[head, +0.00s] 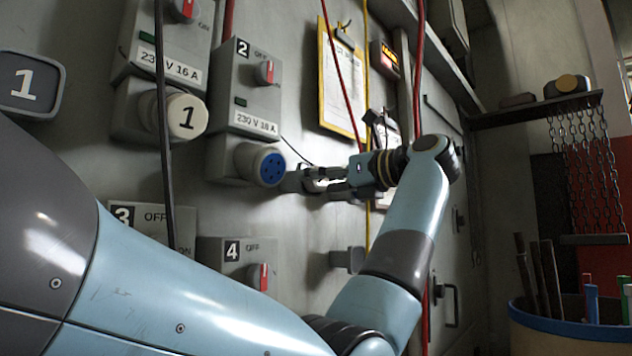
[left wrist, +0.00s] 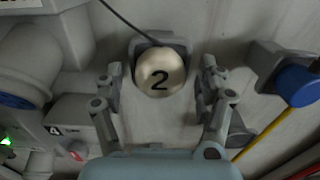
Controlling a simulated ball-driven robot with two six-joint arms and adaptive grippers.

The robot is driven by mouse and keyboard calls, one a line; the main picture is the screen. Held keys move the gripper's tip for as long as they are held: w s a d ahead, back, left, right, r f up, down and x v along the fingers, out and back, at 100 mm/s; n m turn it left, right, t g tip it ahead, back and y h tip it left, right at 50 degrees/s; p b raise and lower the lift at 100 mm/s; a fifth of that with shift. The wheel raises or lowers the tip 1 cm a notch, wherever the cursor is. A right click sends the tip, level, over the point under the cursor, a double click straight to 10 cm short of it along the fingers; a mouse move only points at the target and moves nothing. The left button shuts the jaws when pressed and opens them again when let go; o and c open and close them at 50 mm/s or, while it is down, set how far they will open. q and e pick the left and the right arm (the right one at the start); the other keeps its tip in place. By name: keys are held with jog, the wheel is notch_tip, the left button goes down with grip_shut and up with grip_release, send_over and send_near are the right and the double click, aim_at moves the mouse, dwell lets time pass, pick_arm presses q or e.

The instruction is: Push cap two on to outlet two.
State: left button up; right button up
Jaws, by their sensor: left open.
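Cap two (left wrist: 160,72) is a cream round cap with a black 2, seated in a grey holder (left wrist: 178,40) on the wall, with a thin dark cord running to it. In the head view it is mostly hidden by my left gripper (head: 325,180). That gripper is open, its fingers on either side of the cap with gaps showing in the left wrist view (left wrist: 160,80). Outlet two (head: 268,167), a grey housing with a blue socket face, is uncovered, just left of the gripper, under the switch box marked 2 (head: 245,85). My right gripper is not in view.
Outlet one wears a cap marked 1 (head: 187,117). Boxes marked 3 (head: 150,222) and 4 (head: 235,262) sit below. A blue-ended fitting (left wrist: 296,85) is right of cap two. Red and yellow cables and a clipboard (head: 342,80) are near my arm.

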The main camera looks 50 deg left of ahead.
pick_arm(q)
grip_shut()
jog(key=d, duration=0.6)
jog(key=shift+w+b, duration=0.3)
jog(key=shift+b, duration=0.05)
dwell(1.1)
